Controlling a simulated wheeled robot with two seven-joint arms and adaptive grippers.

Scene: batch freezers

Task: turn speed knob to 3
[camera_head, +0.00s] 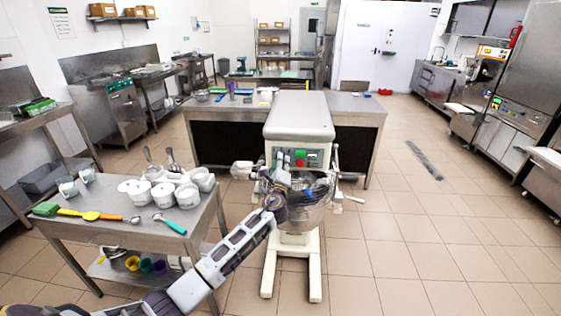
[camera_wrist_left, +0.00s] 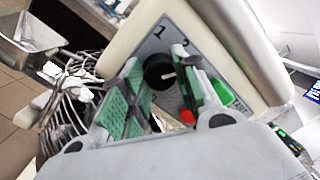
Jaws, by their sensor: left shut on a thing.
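The cream mixer (camera_head: 298,117) stands in front of me, its control panel facing me. The black speed knob (camera_wrist_left: 156,74) with a white pointer line sits between the green finger pads of my left gripper (camera_wrist_left: 157,60) in the left wrist view. The gripper is closed on the knob's sides. In the head view my left gripper (camera_head: 283,162) is at the left of the panel and hides the knob. My right gripper is not in view.
A red button (camera_wrist_left: 187,117) and green button (camera_wrist_left: 222,92) lie close to the right finger. The mixer bowl (camera_head: 306,213) and its wire guard are just below. A steel table (camera_head: 115,240) with white tubs stands at left. The floor at right is open.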

